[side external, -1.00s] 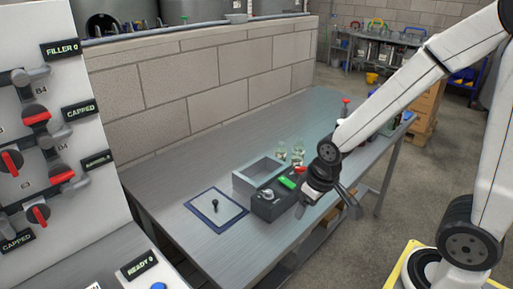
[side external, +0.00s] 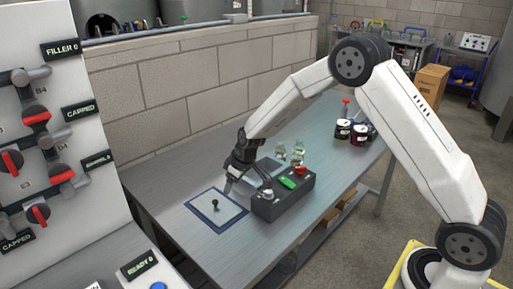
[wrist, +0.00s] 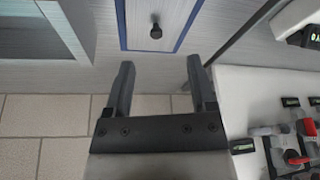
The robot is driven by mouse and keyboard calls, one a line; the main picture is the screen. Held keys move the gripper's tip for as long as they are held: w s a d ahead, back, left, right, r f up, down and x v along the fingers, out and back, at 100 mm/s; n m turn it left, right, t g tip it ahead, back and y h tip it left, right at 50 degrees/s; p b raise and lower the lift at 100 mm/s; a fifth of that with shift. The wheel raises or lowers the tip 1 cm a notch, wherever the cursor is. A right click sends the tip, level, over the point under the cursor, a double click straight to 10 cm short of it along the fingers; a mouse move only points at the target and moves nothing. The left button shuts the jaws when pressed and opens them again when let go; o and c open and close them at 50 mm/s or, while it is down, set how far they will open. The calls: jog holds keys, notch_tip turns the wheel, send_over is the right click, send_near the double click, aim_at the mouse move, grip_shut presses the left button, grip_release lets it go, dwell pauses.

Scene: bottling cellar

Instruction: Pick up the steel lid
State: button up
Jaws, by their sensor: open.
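Neither finger appears to touch the lid or knob.
Clear jars (side external: 297,152) and dark jars (side external: 343,130) stand farther back. A block wall (side external: 200,100) runs behind the bench.

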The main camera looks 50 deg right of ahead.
send_near(215, 200)
jog(key=f, duration=0.2)
jog(key=shift+r+n, duration=0.1)
jog(key=shift+n, duration=0.3)
jog(key=shift+x, duration=1.25)
jog(key=shift+x, duration=2.55)
jog(key=shift+w+a, duration=0.1)
grip_shut()
